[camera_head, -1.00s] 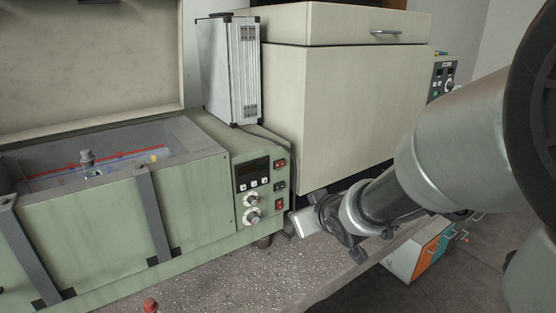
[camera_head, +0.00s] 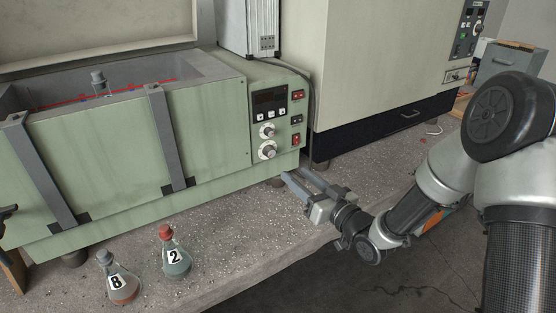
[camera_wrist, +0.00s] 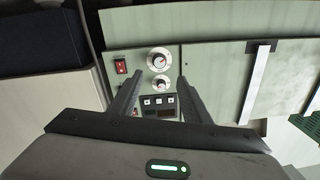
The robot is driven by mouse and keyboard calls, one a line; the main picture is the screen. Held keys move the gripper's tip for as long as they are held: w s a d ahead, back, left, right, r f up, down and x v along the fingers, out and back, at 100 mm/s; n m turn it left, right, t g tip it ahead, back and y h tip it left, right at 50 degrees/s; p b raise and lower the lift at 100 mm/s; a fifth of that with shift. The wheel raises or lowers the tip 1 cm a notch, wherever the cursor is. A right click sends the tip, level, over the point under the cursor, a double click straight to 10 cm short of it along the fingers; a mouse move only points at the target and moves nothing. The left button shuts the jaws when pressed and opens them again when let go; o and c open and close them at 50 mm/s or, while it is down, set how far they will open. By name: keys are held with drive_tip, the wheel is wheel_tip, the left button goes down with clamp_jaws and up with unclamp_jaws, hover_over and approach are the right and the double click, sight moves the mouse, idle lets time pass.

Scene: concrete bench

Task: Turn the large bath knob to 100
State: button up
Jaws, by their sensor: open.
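The green water bath (camera_head: 120,180) stands on the bench with a control panel at its right end. The large bath knob (camera_head: 267,151) is the lower of two silver dials on the panel. The smaller knob (camera_head: 266,131) sits just above it. In the wrist view, which looks upside down, the large knob (camera_wrist: 159,60) appears above the small knob (camera_wrist: 161,83). Their scale numbers are too small to read. My gripper (camera_head: 298,177) is open and empty, to the lower right of the panel and apart from it. Its fingers (camera_wrist: 160,82) point toward the panel.
Red switches (camera_head: 298,95) line the panel's right edge. Two flasks, labelled 8 (camera_head: 119,284) and 2 (camera_head: 175,256), stand on the bench in front of the bath. A large beige cabinet (camera_head: 385,65) is behind my arm. The bench (camera_head: 240,225) right of the flasks is clear.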

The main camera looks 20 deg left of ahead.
sight(272, 154)
drive_tip(key=b+x, duration=0.1)
drive_tip(key=x, duration=1)
drive_tip(key=shift+w, duration=0.15)
drive_tip(key=c, duration=1)
drive_tip(key=shift+c, duration=0.2)
